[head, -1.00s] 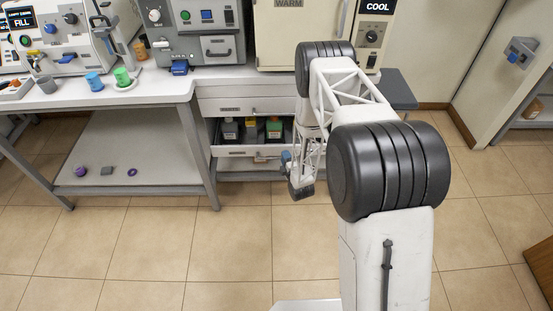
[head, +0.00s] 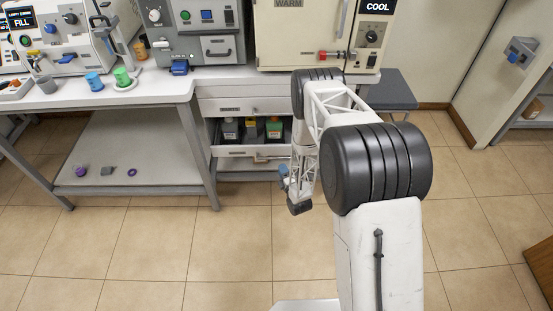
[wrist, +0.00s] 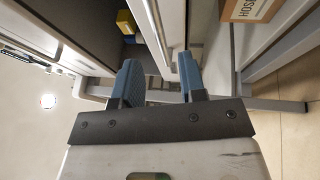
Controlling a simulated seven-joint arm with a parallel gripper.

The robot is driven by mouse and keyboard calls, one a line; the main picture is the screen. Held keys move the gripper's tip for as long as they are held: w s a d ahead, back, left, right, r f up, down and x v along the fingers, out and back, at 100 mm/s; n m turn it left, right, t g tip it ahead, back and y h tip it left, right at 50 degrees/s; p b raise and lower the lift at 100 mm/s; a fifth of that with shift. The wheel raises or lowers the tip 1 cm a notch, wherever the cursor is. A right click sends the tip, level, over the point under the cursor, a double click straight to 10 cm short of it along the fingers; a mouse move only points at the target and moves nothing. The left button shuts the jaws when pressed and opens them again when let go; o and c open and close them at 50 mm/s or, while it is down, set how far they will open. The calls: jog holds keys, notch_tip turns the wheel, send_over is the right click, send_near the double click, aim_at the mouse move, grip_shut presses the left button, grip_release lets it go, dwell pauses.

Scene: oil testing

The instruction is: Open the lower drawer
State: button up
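The lower drawer (head: 234,152) is pulled out under the counter in the head view, with several bottles (head: 231,129) standing inside. My arm hides its right end. My gripper (head: 291,187) hangs in front of and below that end. In the wrist view my gripper's two blue fingers (wrist: 160,77) stand apart. A pale drawer wall (wrist: 152,30) runs ahead of them, between their lines; I cannot tell whether they touch it. A yellow and blue item (wrist: 126,24) shows inside the drawer.
The closed upper drawer (head: 226,106) is above. A side table (head: 150,150) with small items on its shelf stands at left. A box with lettering (wrist: 250,8) shows in the wrist view. The tiled floor (head: 240,240) in front is clear.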

aim_at(276, 158)
jog(key=shift+x, duration=3.7)
grip_shut()
